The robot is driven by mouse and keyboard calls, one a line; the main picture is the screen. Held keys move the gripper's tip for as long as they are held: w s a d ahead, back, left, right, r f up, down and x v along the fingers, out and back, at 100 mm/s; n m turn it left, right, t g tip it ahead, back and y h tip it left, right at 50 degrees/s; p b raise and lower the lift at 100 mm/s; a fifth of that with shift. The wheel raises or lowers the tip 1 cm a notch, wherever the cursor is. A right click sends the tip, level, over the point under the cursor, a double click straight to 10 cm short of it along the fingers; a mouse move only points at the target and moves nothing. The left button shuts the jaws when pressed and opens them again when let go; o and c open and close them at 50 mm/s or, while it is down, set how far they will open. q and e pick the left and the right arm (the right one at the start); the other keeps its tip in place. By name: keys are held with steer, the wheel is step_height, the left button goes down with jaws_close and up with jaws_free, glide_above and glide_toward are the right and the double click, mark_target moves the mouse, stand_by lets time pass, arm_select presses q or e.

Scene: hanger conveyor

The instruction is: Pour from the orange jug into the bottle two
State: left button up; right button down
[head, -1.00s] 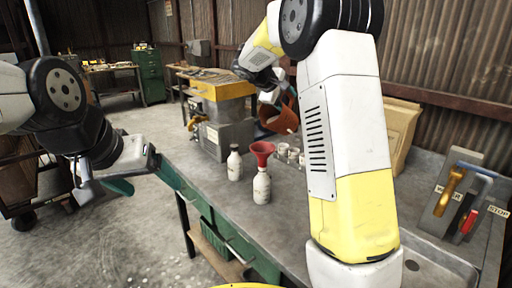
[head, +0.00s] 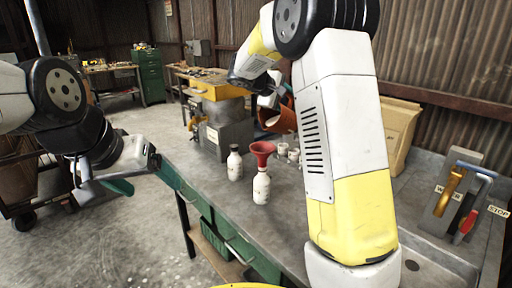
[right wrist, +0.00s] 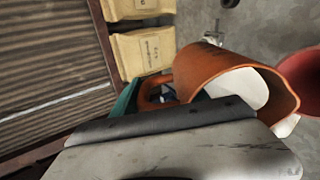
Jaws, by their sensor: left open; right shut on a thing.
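The orange jug (head: 279,121) is held in the air behind my right forearm, tilted, up and to the right of the red funnel (head: 262,150). The funnel sits in the mouth of a white bottle (head: 261,188). Another white bottle (head: 234,165) with a dark top stands to its left; I cannot read which is bottle two. My right gripper (right wrist: 150,105) is shut on the jug's handle, partly hidden. In the right wrist view the jug (right wrist: 225,72) shows something white inside, and the funnel (right wrist: 303,78) is beyond its rim. My left gripper (head: 101,190) is open and empty, left of the bench.
The bottles stand on a grey workbench (head: 218,195). Small white cups (head: 283,149) are behind the funnel. A grey and yellow machine (head: 225,125) stands at the bench's far end. Cardboard (head: 398,130) and coloured-handled tools (head: 460,200) are at the right. The bench front is clear.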

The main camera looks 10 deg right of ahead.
steer(key=shift+s+a+t+h, duration=0.3)
steer(key=shift+a+t+h, duration=0.1)
steer(key=shift+t+h, duration=0.25)
stand_by(0.8)
steer(key=shift+s+a+f+t+h, duration=0.3)
steer(key=shift+s+a+t+h, duration=0.35)
steer(key=shift+h, duration=0.3)
stand_by(1.3)
steer(key=shift+w, duration=0.1)
stand_by(0.4)
steer(key=shift+w+d+r+g+y, duration=0.25)
steer(key=shift+w+d+g+y, duration=0.1)
steer(key=shift+d+g+y, duration=0.2)
steer(key=shift+w+d+g+y, duration=0.65)
steer(key=shift+g+y, duration=0.3)
steer(key=shift+y, duration=0.3)
